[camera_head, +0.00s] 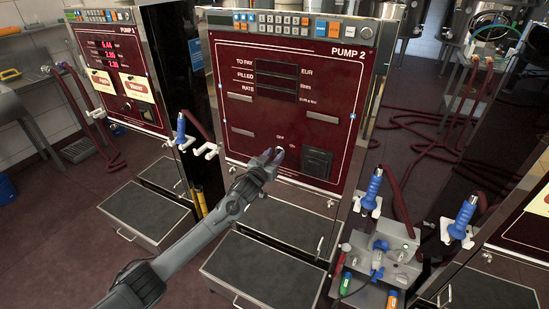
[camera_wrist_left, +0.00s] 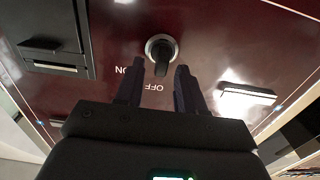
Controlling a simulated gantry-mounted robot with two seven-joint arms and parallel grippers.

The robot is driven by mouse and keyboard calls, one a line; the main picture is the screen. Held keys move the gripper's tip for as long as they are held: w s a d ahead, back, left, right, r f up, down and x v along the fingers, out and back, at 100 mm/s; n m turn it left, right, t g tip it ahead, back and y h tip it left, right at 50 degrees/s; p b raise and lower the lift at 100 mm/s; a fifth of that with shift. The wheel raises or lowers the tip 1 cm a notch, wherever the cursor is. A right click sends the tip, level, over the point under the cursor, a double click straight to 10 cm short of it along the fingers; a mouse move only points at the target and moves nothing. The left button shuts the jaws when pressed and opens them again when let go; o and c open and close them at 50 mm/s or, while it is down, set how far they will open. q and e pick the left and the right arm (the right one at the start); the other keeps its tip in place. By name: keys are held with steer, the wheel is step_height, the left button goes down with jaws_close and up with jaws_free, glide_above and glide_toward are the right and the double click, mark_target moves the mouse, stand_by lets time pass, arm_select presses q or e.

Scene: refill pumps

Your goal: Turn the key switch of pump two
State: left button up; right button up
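Pump two (camera_head: 290,105) is a dark red panel marked "PUMP 2" with blank displays. Its key switch (camera_wrist_left: 161,50) shows in the left wrist view as a black knob in a silver ring, with upside-down "ON" and "OFF" labels beside it. The knob's dark grip extends down the picture, to the "OFF" side. My left gripper (camera_head: 271,157) is in front of the panel's lower middle and mostly hides the switch in the head view. In the wrist view its fingers (camera_wrist_left: 157,72) are apart, one on each side below the knob, with nothing clamped. My right gripper is not seen.
A black square fitting (camera_head: 317,162) sits right of the switch. Blue nozzles (camera_head: 181,127) and (camera_head: 373,187) hang at both sides of the pump. Pump 1 (camera_head: 122,70) stands left with lit red displays. A drawer (camera_head: 264,272) juts out below.

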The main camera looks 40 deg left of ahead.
arm_select(q)
steer(key=shift+w, duration=0.35)
jaws_close()
